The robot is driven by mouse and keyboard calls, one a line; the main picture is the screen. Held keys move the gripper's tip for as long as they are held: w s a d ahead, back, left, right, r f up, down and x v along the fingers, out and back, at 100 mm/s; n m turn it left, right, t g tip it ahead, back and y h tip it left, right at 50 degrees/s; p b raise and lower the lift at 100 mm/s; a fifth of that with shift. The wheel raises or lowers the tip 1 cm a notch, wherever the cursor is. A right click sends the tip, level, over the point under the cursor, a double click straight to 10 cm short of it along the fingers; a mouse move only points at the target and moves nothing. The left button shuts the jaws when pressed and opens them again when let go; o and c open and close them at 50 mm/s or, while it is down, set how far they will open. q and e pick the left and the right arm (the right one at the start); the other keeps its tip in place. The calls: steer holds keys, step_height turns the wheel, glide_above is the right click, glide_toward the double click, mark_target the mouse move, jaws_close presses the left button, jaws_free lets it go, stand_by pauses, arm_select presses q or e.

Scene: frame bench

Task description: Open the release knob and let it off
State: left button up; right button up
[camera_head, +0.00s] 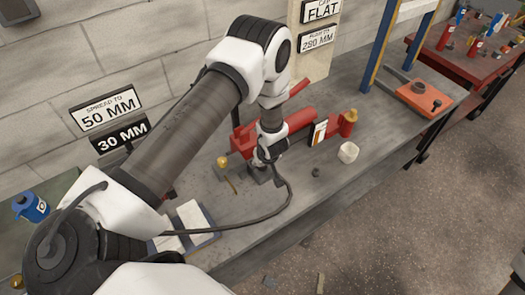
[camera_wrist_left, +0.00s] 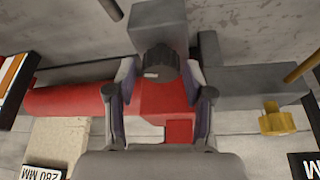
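The red spreader tool (camera_head: 292,124) lies on the grey bench; its red cylinder (camera_wrist_left: 75,98) and grey blocks show in the left wrist view. The dark ribbed release knob (camera_wrist_left: 158,66) sits at the middle of that view, with a small pale mark. My left gripper (camera_wrist_left: 159,68) has one fingertip on each side of the knob, very close to its sides. I cannot tell whether they touch or grip it. In the head view my left gripper (camera_head: 268,155) is over the tool and largely hides the knob area. My right gripper is not in view.
A brass fitting (camera_wrist_left: 277,120) stands beside the tool. A blue frame (camera_head: 385,40) stands farther right. The bench front is mostly clear.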

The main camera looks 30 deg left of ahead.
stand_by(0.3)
arm_select(q)
steer(key=v, duration=1.2)
steer(key=shift+a, duration=0.1)
